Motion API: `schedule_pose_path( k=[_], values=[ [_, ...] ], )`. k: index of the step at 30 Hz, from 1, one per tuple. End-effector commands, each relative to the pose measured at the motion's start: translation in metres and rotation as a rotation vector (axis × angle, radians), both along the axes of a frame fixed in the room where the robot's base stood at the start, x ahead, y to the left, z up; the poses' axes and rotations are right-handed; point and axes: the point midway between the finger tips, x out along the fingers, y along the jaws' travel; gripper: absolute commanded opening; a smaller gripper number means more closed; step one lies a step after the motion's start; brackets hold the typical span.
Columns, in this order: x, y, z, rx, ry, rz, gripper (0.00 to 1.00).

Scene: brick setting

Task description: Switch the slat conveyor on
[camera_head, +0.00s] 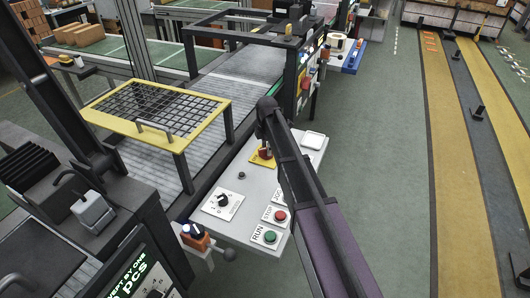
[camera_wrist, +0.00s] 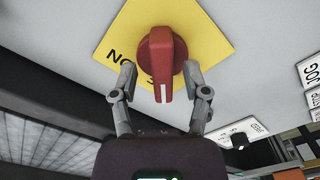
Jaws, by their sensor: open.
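The slat conveyor (camera_head: 148,162) runs from lower left towards the top centre in the head view. Beside it is a pale control panel (camera_head: 240,178) with a green RUN button (camera_head: 270,236), a red button (camera_head: 280,215) and a black rotary selector (camera_head: 223,199). A red rotary handle on a yellow plate (camera_head: 257,163) sits at its far part. In the wrist view the red handle (camera_wrist: 162,55) fills the upper middle, on its yellow plate (camera_wrist: 205,25). My gripper (camera_wrist: 160,68) is open, with one finger on each side of the handle. Whether the fingers touch it is unclear.
A yellow-framed mesh guard (camera_head: 165,105) stands over the conveyor. A dark machine post (camera_head: 290,75) with switches stands beyond the panel. An orange-and-blue device (camera_head: 195,236) is at the panel's near left. Open green floor (camera_head: 390,150) lies to the right.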

Motion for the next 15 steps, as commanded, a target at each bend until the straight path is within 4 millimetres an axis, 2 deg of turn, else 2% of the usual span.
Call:
schedule_pose_path(
  k=[14,15],
  values=[
    [0.0002,-0.0008,-0.0049,0.000,0.000,-0.001,0.60],
    [0.0003,-0.0009,-0.0049,0.000,0.000,-0.001,0.57]
  ],
)
